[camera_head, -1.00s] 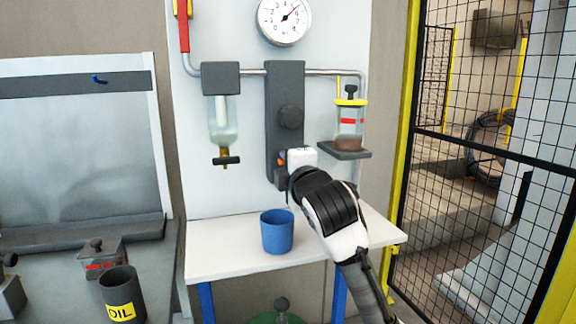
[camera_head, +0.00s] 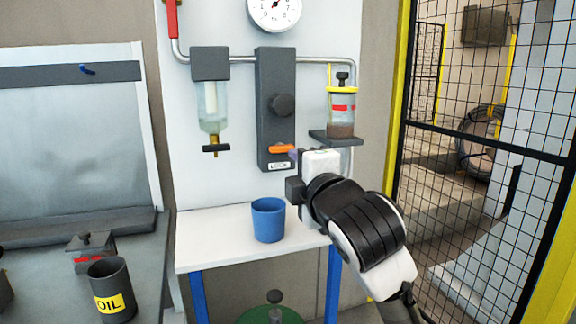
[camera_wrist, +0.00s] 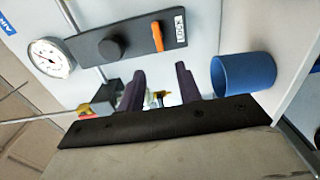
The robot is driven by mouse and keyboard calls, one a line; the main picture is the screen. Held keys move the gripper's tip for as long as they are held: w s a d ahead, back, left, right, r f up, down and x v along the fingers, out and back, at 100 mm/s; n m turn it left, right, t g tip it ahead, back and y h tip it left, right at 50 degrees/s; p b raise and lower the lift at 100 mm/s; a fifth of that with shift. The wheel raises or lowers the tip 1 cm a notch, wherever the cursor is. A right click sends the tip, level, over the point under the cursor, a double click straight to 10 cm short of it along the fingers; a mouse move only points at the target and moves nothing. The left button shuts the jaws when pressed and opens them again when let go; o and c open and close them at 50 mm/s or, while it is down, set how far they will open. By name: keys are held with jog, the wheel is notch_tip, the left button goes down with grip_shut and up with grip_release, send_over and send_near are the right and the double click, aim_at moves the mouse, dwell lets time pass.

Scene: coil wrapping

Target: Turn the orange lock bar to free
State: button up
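The orange lock bar (camera_head: 282,149) lies level across the lower part of the dark grey plate (camera_head: 268,110), just above a white label reading LOCK (camera_head: 279,166). In the wrist view the bar (camera_wrist: 157,36) also lies across the plate's long side, beside the LOCK label (camera_wrist: 180,27). My gripper (camera_head: 293,172) is right of and below the bar, apart from it. In the wrist view its two dark fingers (camera_wrist: 160,80) stand apart with nothing held between them. The bar is fully visible there, beyond the fingertips.
A round dark knob (camera_head: 283,105) sits above the bar. A blue cup (camera_head: 268,220) stands on the white shelf (camera_head: 215,250) below. A mesh fence is at right.

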jog(key=v, duration=0.2)
jog(key=shift+s+d, duration=0.1)
jog(key=shift+s, duration=0.15)
